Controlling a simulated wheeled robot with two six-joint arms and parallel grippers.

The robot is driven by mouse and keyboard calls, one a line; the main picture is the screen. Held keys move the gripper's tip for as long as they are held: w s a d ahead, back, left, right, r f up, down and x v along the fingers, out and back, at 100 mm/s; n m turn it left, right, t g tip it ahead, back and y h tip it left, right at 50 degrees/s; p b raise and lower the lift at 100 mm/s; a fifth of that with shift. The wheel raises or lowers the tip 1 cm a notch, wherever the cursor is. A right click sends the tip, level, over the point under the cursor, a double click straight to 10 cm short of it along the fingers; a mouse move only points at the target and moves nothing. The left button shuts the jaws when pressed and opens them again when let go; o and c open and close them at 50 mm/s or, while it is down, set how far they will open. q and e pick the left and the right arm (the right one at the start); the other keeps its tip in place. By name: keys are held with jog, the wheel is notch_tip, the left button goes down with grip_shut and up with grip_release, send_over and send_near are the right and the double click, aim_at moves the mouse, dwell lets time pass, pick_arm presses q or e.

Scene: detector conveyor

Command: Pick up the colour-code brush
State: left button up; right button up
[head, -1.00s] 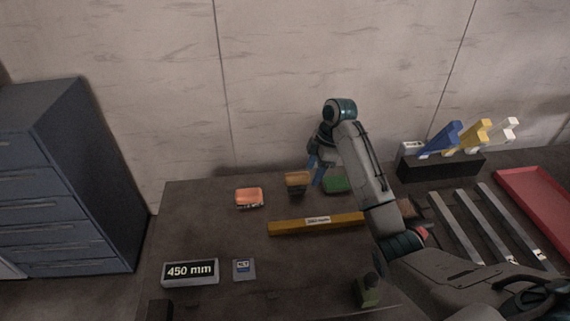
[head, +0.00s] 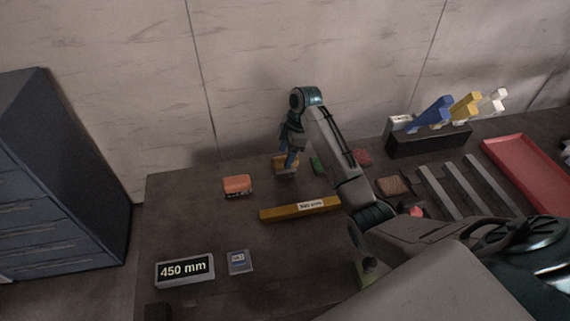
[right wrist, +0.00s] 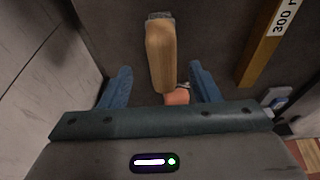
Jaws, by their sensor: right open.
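A tan, wood-coloured brush-like block (head: 281,170) with a grey underside lies on the table near the back, partly hidden by my right gripper (head: 291,158). In the right wrist view the tan block (right wrist: 161,52) stands out between and beyond the two blue fingers of the open right gripper (right wrist: 161,84). No grip on it shows. An orange block (head: 238,185) lies to its left, a green one (head: 317,165) to its right, and a red one (head: 362,157) farther right. I cannot tell from the frames which is the colour-code brush. My left gripper is not in view.
A yellow bar (head: 287,211) with a label lies in front of the blocks. A 450 mm sign (head: 184,271) and small card (head: 239,262) are at front left. A black holder (head: 430,142), grey bars (head: 465,185) and red tray (head: 530,170) are at right.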

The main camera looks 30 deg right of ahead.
aim_at(284, 161)
jog(key=p+x, duration=0.1)
jog(key=x, duration=0.2)
jog(key=shift+s+f+p, duration=0.2)
jog(key=shift+f+p, duration=0.1)
jog(key=shift+p, duration=0.1)
jog(key=shift+a+f, duration=0.1)
jog(key=shift+f, duration=0.45)
jog(key=c, duration=1.1)
jog(key=shift+r, duration=0.15)
jog(key=shift+r+p, duration=0.75)
jog(key=shift+p, duration=0.15)
notch_tip(284, 161, up, 3)
jog(key=p, duration=0.3)
jog(key=shift+f, duration=0.15)
jog(key=s+d+p, duration=0.1)
jog(key=s, duration=0.4)
jog(key=s+d+p, duration=0.2)
jog(key=s, duration=0.3)
jog(key=s+d+p, duration=0.1)
jog(key=s+p, duration=0.1)
jog(key=s, duration=0.3)
jog(key=shift+s+d+r, duration=0.15)
jog(key=shift+r, duration=0.15)
